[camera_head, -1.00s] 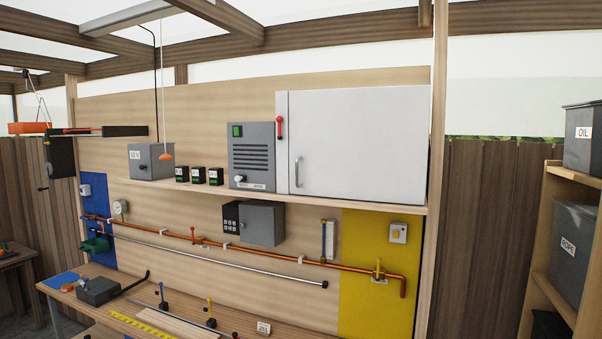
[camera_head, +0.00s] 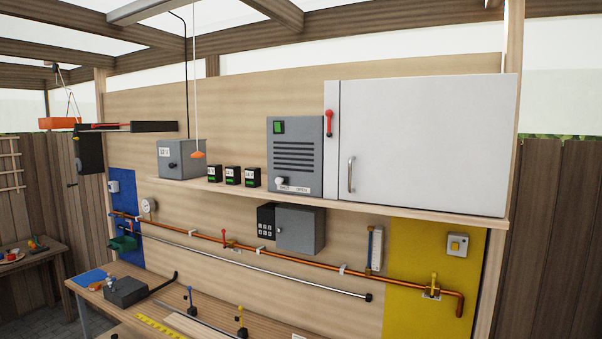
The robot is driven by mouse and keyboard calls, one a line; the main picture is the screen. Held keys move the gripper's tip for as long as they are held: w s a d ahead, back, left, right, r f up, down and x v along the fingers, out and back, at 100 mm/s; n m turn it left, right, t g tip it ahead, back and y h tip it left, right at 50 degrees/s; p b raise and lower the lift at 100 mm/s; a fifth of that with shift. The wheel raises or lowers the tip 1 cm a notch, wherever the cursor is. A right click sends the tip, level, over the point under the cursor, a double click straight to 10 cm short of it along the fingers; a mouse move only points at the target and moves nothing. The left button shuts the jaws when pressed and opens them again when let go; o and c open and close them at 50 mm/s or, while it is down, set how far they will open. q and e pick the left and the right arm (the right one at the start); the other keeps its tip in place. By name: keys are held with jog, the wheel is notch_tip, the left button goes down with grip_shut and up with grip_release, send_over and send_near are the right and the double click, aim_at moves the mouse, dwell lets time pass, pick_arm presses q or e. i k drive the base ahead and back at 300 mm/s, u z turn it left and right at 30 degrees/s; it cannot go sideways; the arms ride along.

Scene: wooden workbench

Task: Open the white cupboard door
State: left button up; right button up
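The white cupboard (camera_head: 420,140) stands on the wooden shelf at the upper right of the head view. Its wide white door looks closed, flush with the front. A vertical metal bar handle (camera_head: 350,174) sits near the door's left edge. A narrow white strip beside the door carries a red lever (camera_head: 329,122), knob at the top. Neither of my grippers shows in this view, so nothing is seen touching the door or handle.
A grey vented box (camera_head: 295,158) with a green button stands directly left of the cupboard on the shelf (camera_head: 400,213). Below run a copper pipe (camera_head: 300,261) with valves and a small grey cabinet (camera_head: 300,229). The space before the door looks clear.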

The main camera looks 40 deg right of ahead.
aim_at(442, 143)
jog(key=u, duration=0.05)
jog(key=i, duration=0.65)
jog(key=z, duration=0.7)
jog(key=i, duration=0.45)
jog(key=z, duration=0.55)
